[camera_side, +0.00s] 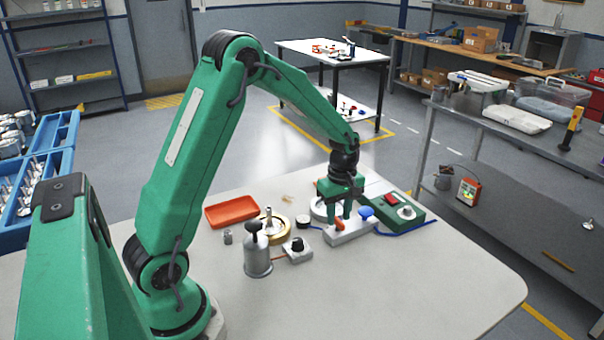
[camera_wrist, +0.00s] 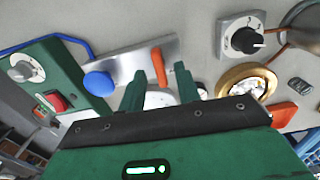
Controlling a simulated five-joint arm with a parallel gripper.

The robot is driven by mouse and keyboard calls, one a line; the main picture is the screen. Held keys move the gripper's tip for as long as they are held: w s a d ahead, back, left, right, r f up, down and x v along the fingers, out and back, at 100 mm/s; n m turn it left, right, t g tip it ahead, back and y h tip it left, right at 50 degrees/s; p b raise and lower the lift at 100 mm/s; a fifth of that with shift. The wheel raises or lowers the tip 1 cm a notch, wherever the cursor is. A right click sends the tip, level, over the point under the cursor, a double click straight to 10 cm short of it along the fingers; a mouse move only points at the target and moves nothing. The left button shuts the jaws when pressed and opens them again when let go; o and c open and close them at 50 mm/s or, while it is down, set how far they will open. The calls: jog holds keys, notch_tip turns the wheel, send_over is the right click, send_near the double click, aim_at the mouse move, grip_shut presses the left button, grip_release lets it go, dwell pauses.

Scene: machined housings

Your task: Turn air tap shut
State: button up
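A silver metal block (camera_side: 350,231) lies on the bench below my gripper. It carries an orange lever (camera_side: 339,225) and a round blue knob (camera_side: 366,211). In the wrist view the orange lever (camera_wrist: 158,67) lies crosswise to the long side of the block (camera_wrist: 125,66), and the blue knob (camera_wrist: 98,84) is to its left. No label shows which part is the air tap. My gripper (camera_side: 346,211) points down over the block. In the wrist view its two fingers (camera_wrist: 157,80) are apart, with the lever in line with the gap. I cannot tell whether they touch it.
A green box (camera_side: 402,210) with a red button and dial stands right of the block, near a blue hose (camera_side: 408,230). A black-knobbed white box (camera_side: 297,249), a grey canister (camera_side: 257,258), a brass ring (camera_side: 275,230) and an orange tray (camera_side: 232,211) are left. The front bench is clear.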

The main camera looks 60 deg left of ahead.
jog(key=shift+f, duration=0.55)
grip_shut()
